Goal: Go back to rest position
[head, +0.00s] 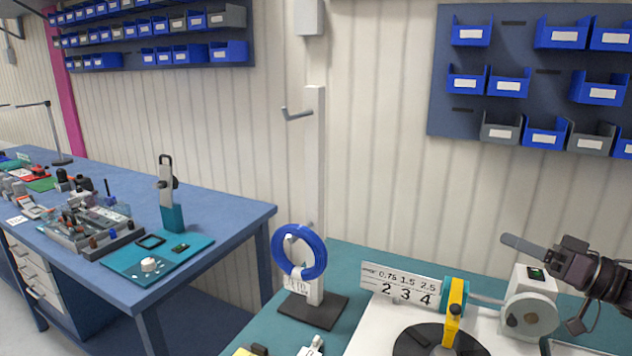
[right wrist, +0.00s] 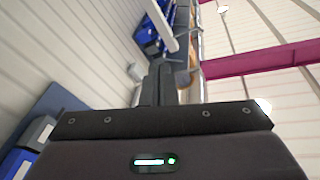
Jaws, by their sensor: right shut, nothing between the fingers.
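My right gripper (head: 522,247) is at the right of the head view, raised above the back of the teal bench top and close to the white device. Its fingers are together with nothing between them, and they point left toward the wall. In the right wrist view the shut fingers (right wrist: 163,82) point up the picture, with the wall at the left and a pink beam at the right. My left gripper does not show in either view.
A blue workbench (head: 225,205) stands left. Blue bins (head: 600,92) hang on the wall.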

